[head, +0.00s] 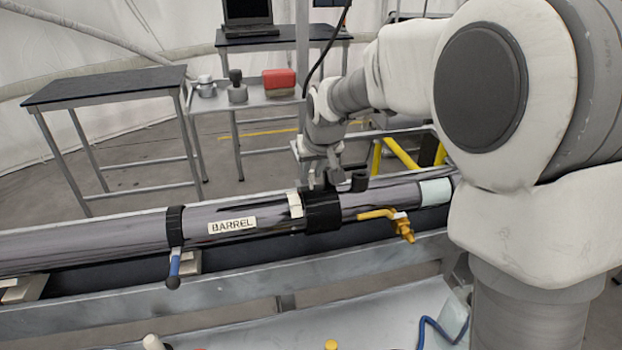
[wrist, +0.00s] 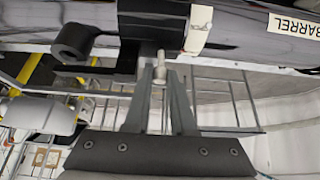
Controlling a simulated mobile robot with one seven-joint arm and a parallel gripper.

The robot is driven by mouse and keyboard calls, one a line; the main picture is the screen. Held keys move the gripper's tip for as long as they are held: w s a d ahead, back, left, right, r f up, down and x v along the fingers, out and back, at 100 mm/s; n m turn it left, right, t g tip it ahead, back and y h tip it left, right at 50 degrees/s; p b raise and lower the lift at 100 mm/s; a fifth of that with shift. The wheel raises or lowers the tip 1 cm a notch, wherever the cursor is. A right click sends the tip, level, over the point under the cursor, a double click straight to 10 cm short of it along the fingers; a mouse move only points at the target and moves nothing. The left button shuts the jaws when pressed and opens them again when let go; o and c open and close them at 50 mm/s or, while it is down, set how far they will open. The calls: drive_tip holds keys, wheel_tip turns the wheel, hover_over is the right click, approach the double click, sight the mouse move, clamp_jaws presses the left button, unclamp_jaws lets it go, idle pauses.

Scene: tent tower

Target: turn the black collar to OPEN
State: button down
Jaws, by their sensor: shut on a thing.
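The black collar (head: 323,213) is a dark ring around the grey barrel (head: 130,232), right of the BARREL label (head: 232,225). My gripper (head: 327,181) is at the collar's upper far side. In the wrist view, its fingers (wrist: 162,78) are shut on a small pale pin (wrist: 160,62) at the edge of the dark collar (wrist: 142,20). A cream marker (head: 295,205) lies just left of the collar and also shows in the wrist view (wrist: 198,32). I cannot read any OPEN mark.
A black cylinder stub (head: 358,181) juts up close right of my gripper. A yellow valve handle (head: 398,222) sits right of the collar. A black clamp with a blue handle (head: 175,265) hangs farther left. A grey cart (head: 262,98) and tables stand behind.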

sight(321, 200)
drive_tip(key=s+t+b, duration=0.1)
drive_tip(key=b, duration=0.1)
drive_tip(key=s+f+b, duration=0.1)
drive_tip(key=b, duration=0.2)
drive_tip(key=s+t+b, duration=0.1)
drive_tip(key=b, duration=0.2)
drive_tip(key=shift+d+f+t+y, duration=0.2)
drive_tip(key=shift+d+t+y, duration=0.1)
drive_tip(key=shift+d, duration=0.1)
drive_tip(key=s+b, duration=0.1)
drive_tip(key=b, duration=0.1)
drive_tip(key=t+b, duration=0.1)
drive_tip(key=b, duration=0.1)
drive_tip(key=shift+s+d+f+t+y, duration=0.15)
drive_tip(key=shift+s+d+t+y, duration=0.15)
drive_tip(key=shift+s, duration=0.1)
drive_tip(key=shift+s+d+f+b, duration=0.15)
drive_tip(key=shift+s+f+b, duration=0.2)
drive_tip(key=shift+s+b, duration=0.25)
drive_tip(key=shift+s+d+f+b, duration=0.15)
drive_tip(key=shift+s+f+b, duration=0.2)
drive_tip(key=shift+s+b, duration=0.2)
drive_tip(key=c, duration=1.1)
unclamp_jaws()
drive_tip(key=shift+o, duration=0.4)
drive_tip(key=shift+w+r, duration=0.1)
drive_tip(key=shift+r, duration=0.05)
